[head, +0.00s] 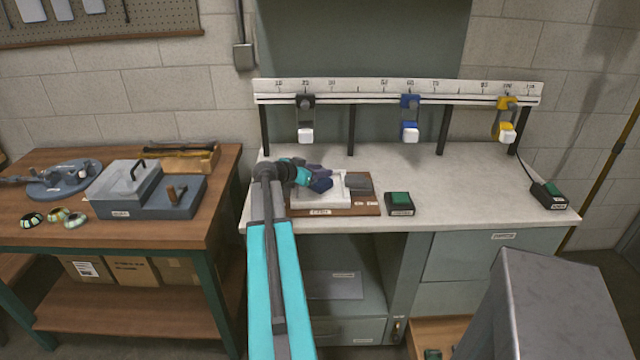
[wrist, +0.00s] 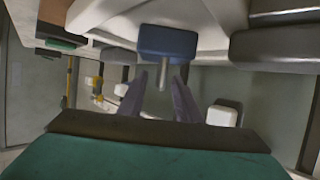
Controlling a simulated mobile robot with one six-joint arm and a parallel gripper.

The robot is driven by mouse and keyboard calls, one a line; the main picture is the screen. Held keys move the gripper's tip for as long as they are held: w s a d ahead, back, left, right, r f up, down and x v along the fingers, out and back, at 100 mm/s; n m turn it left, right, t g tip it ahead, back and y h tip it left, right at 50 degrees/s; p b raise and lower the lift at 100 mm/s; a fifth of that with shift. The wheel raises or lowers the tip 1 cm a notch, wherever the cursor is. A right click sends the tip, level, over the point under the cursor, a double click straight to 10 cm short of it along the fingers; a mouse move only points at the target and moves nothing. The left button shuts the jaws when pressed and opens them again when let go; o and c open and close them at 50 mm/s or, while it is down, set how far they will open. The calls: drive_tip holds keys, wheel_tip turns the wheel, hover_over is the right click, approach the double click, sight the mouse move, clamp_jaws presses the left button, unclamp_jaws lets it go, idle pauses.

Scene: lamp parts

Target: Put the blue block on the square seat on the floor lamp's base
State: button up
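In the wrist view, which looks upside down, a blue block (wrist: 168,43) with a metal pin stands at the white fixture. My gripper (wrist: 160,82) is open, with one dark finger on each side of the pin. A gap shows on both sides, so it does not appear gripped. In the head view my gripper (head: 318,181) is low over the white fixture (head: 335,192) on the bench; the arm and fingers make the block hard to pick out there. A round blue-grey base (head: 62,178), likely the lamp's base, lies on the left wooden table; its square seat cannot be made out.
The rail (head: 400,93) behind the bench carries black, blue (head: 410,102) and yellow hanging pieces with white ends. A green-topped box (head: 400,203) stands right of the fixture. A grey case (head: 125,187) is on the left table. The bench's right half (head: 470,185) is mostly clear.

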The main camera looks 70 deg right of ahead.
clamp_jaws()
idle(1.2)
drive_tip(key=shift+r, duration=0.1)
